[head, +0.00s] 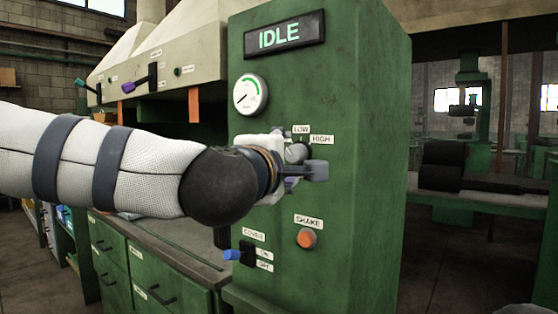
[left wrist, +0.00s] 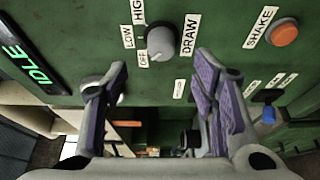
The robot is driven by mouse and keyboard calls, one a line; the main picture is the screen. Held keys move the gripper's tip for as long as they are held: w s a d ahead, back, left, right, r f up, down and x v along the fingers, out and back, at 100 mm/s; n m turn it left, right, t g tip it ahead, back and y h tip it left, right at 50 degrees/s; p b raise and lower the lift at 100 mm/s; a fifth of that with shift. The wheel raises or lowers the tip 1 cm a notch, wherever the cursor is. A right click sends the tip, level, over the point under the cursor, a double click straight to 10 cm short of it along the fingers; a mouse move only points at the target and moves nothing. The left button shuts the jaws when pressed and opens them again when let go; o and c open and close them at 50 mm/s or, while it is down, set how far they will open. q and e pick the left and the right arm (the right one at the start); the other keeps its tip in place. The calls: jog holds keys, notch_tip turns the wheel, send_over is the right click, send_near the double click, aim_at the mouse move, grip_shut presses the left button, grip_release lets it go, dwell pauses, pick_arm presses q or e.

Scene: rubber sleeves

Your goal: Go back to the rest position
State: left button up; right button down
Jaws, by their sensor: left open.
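My left gripper (head: 305,170) is in front of the green control cabinet (head: 350,200), in the middle of the head view. Its purple-padded fingers are apart and empty in the left wrist view (left wrist: 160,72). The grey DRAW knob (head: 297,152) is on the panel just beyond the fingers. In the left wrist view the knob (left wrist: 161,42) shows whole, with the labels OFF, LOW and HIGH beside it. A pale mark on the knob lies on the side near OFF. My right gripper is in neither view.
The display (head: 285,35) reads IDLE, above a round gauge (head: 250,94). Below the gripper are the orange SHAKE button (head: 306,238) and the blue-tipped COVER lever (head: 232,255). A green bench (head: 175,248) stands left of the cabinet.

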pick_arm(q)
jog(key=v, duration=0.4)
notch_tip(320, 180, down, 21)
jog(key=m+g, duration=0.4)
jog(key=s+a+f+m+g, duration=0.1)
jog(key=s+f+m+g, duration=0.15)
jog(key=f, duration=0.45)
jog(key=s+a+f+m+g+y, duration=0.15)
jog(key=s+f, duration=0.25)
jog(key=f, duration=0.4)
jog(key=s+a+f+m+g+h, duration=0.1)
jog(key=s+a+f, duration=0.1)
jog(key=s+f, duration=0.35)
jog(key=s+a+f+m+g+y, duration=0.25)
jog(key=s+a+f+g, duration=0.2)
jog(key=s+f, duration=0.65)
jog(key=s+a+f+m+g, duration=0.1)
jog(key=s+a+f+g, duration=0.1)
jog(key=s+a, duration=0.3)
jog(key=s+a+f+m+g+y, duration=0.1)
jog(key=s+a, duration=0.5)
jog(key=s, duration=0.6)
notch_tip(320, 180, down, 3)
jog(key=shift+s+r+m+g, duration=0.2)
jog(key=shift+m+g, duration=0.55)
jog(key=shift+g, duration=0.4)
